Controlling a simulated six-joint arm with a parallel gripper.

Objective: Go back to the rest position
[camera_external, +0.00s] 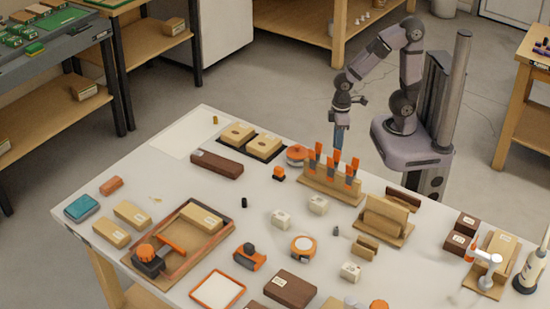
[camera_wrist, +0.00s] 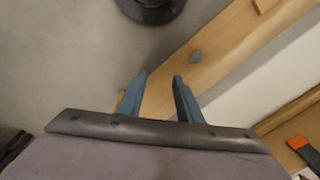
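My gripper (camera_external: 339,136) hangs with its blue fingers pointing down, beside the back edge of the white bench top (camera_external: 222,247), behind the wooden rack with orange-handled tools. In the wrist view, my gripper's two blue fingers (camera_wrist: 162,76) stand apart with nothing between them. The gripper is open and empty. My arm is bent above its base at the back right of the bench.
The tool rack (camera_external: 330,187) stands close to my gripper. An orange round tape (camera_external: 297,154) lies left of it. Several blocks, trays and tools cover the bench. The grey floor (camera_external: 290,95) behind the bench is clear.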

